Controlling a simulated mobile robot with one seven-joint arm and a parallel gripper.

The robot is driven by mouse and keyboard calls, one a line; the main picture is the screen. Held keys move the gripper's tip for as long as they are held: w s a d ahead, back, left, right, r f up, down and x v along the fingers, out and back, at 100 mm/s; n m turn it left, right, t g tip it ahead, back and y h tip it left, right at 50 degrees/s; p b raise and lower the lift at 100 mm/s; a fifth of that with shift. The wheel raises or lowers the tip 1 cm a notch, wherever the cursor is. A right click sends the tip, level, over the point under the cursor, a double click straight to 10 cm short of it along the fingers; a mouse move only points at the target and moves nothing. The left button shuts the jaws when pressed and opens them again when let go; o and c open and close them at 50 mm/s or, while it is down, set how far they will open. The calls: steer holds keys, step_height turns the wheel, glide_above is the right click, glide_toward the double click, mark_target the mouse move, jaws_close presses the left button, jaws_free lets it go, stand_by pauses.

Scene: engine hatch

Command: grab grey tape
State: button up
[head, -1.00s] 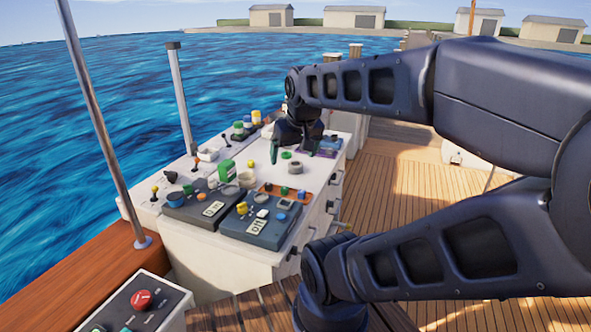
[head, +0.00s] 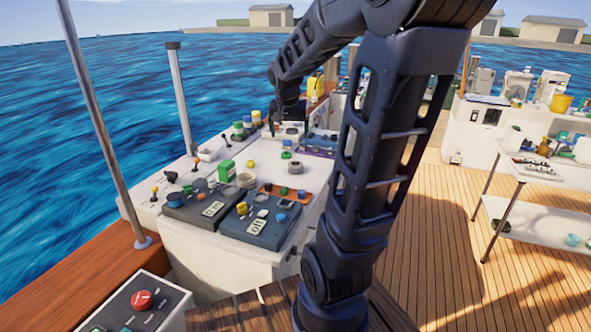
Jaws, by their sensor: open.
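A grey ring-shaped roll (head: 246,180), which looks like the grey tape, sits on the white console top (head: 268,176) behind the two dark control panels. A smaller dark grey ring (head: 295,167) lies to its right, near a green ring (head: 286,154); I cannot tell for certain which ring is the grey tape. My gripper (head: 286,125) is over the far end of the console, beyond these rings and apart from them. It is open, small in the view, and I see nothing held between its fingers.
Dark control panels (head: 262,222) with knobs fill the near console. Yellow and green cylinders (head: 238,128) stand at the far left edge. A metal post (head: 182,100) rises beside the console. A side table (head: 530,172) stands right; deck between is open.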

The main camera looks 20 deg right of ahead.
steer(key=w+d+f+m+h, duration=0.1)
steer(key=w+d+f+m, duration=0.35)
steer(key=w, duration=0.85)
steer(key=m+g+h, duration=0.1)
steer(key=m+g, duration=0.1)
glide_toward(295, 164)
steer(key=s, duration=0.1)
steer(key=x, duration=0.5)
steer(key=shift+w+d+f, duration=0.15)
steer(key=shift+d+f, duration=0.1)
steer(key=shift+f, duration=0.1)
steer(key=shift+w+x, duration=0.15)
steer(key=shift+x, duration=1.15)
steer(key=shift+w+x, duration=0.2)
steer(key=shift+x, duration=1.1)
steer(key=shift+a+t, duration=0.2)
steer(key=shift+t, duration=0.1)
steer(key=c, duration=1.1)
